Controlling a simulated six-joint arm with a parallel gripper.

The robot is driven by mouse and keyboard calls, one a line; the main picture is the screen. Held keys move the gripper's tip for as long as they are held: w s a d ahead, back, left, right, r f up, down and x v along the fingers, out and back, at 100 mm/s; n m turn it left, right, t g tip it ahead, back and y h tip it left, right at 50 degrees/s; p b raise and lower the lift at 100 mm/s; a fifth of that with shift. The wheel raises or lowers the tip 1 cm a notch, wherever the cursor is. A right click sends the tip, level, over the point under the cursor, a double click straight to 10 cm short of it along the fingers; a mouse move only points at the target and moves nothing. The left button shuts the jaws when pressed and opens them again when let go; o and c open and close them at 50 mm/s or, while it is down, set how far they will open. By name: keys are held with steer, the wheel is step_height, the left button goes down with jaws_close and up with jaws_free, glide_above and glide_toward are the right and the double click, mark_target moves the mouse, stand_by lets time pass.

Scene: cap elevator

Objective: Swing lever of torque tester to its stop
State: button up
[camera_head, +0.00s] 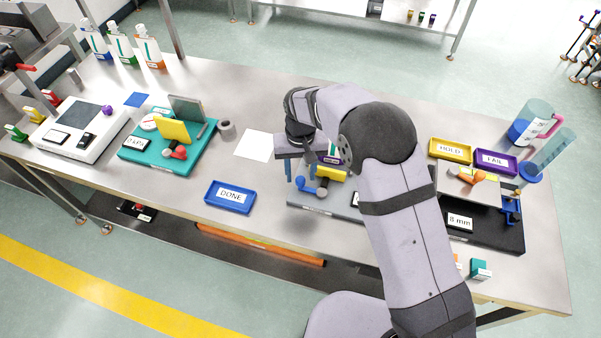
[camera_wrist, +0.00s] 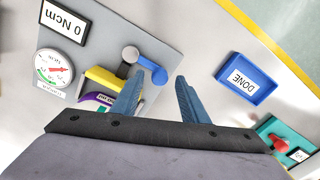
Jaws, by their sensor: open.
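The torque tester (camera_wrist: 108,25) is a grey plate with a "0 Ncm" label (camera_wrist: 65,22), a round gauge (camera_wrist: 53,69), a yellow block (camera_wrist: 102,78) and a purple-and-white piece (camera_wrist: 97,101). Its lever (camera_wrist: 152,66) has a grey round hub and a blue arm; in the head view (camera_head: 306,187) it lies left of the yellow part. My gripper (camera_wrist: 157,76) is open and empty, pointing down over the lever's blue end, which appears between the fingertips in the wrist view. I cannot tell whether they touch. My arm hides part of the tester in the head view.
A blue DONE tray (camera_head: 230,196) lies left of the tester, with a teal fixture (camera_head: 185,158) beyond it. White paper (camera_head: 255,146) lies behind. HOLD (camera_head: 450,150) and FAIL (camera_head: 495,161) trays and a black 8 mm fixture (camera_head: 490,236) stand right.

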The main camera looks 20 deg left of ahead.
steer(key=shift+f, duration=1)
jaws_close()
